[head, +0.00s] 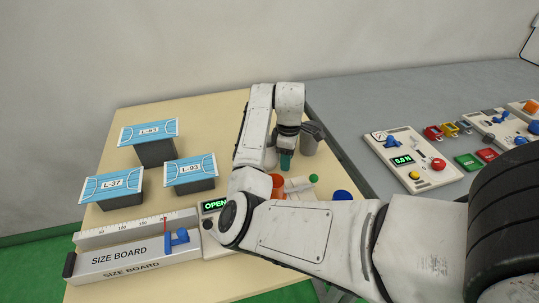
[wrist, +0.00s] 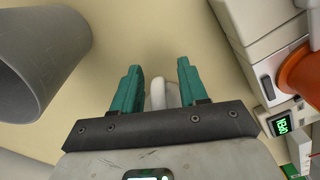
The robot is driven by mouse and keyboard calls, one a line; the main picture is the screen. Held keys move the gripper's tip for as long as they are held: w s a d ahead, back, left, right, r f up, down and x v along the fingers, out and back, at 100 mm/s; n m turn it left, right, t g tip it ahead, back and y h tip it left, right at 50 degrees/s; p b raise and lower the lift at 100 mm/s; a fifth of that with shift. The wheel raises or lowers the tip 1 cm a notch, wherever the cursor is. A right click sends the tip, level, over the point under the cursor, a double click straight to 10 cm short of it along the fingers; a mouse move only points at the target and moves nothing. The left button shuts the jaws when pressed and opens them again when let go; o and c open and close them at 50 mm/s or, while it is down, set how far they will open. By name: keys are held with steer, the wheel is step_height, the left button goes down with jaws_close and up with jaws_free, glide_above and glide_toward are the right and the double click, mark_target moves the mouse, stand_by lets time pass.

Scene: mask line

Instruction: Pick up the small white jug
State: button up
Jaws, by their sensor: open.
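My gripper (head: 286,161) points down over the tan table, with its teal fingers apart. In the wrist view my gripper (wrist: 160,82) is open, with a narrow, rounded white piece (wrist: 158,94) showing between the fingers. It looks like part of the small white jug, but its lower part is hidden behind the gripper body. No finger visibly presses on it. In the head view, a pale shape (head: 270,158) shows just left of the fingers, mostly behind my arm; I cannot tell if it is the jug.
A grey cup (head: 309,140) stands close to my gripper; it looms at upper left in the wrist view (wrist: 35,60). A machine with a green OPEN display (head: 214,205) and an orange part (head: 278,186) are nearby. Blue mask boxes (head: 148,132) and the size board (head: 125,258) lie left.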

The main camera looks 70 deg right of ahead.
steer(key=shift+f, duration=0.3)
steer(key=shift+c, duration=0.2)
jaws_close()
